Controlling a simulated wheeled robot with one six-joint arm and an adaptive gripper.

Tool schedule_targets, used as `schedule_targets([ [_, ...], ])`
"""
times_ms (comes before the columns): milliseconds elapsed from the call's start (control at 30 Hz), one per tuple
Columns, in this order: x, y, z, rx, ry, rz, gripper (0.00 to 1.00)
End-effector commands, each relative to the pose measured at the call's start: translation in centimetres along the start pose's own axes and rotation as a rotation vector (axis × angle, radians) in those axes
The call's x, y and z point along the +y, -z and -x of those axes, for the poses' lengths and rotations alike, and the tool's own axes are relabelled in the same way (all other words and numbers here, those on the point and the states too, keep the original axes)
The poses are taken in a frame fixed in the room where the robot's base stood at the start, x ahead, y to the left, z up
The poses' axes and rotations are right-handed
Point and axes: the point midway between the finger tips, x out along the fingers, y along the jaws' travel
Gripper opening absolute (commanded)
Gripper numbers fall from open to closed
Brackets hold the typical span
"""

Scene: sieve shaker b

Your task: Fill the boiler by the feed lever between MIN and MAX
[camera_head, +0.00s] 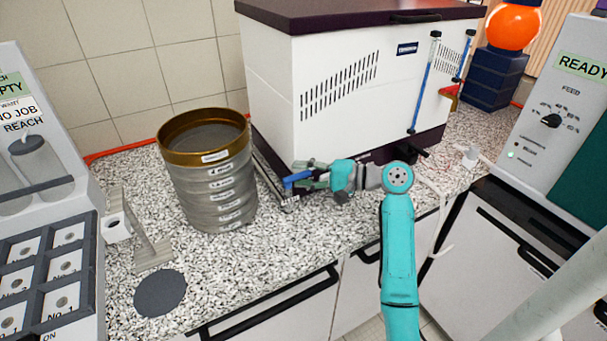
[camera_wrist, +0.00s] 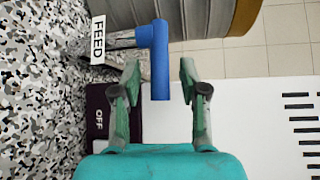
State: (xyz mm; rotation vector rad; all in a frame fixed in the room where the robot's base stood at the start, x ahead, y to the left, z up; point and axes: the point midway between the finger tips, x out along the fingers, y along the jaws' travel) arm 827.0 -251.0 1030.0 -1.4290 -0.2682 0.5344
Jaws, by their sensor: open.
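The boiler is the white cabinet (camera_head: 350,90) with a dark top. On its front are two upright gauge tubes with blue in them, a nearer one (camera_head: 423,85) and a farther one (camera_head: 464,57); I cannot read MIN or MAX marks. The blue feed lever (camera_head: 298,177) sticks out low at the boiler's left corner. In the wrist view the blue lever (camera_wrist: 160,60) stands beside a white FEED label (camera_wrist: 98,40). My gripper (camera_wrist: 160,80) is open, with one green finger on each side of the lever's handle and a gap visible on both sides.
A stack of sieves with a brass rim (camera_head: 205,158) stands left of the lever. A dark disc (camera_head: 160,293) lies on the speckled counter (camera_head: 290,240). An OFF label (camera_wrist: 98,120) shows near my gripper. A READY panel (camera_head: 580,66) stands at the right.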

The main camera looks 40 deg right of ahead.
Motion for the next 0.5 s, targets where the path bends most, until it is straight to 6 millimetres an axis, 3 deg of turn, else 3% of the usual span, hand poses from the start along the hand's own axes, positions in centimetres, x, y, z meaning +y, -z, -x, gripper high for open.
schedule_targets([
  [167,0.0,0.1,1.6,0.002,0.0,-0.001,0.43],
  [500,0.0,0.1,8.2,0.004,0.001,-0.001,0.43],
])
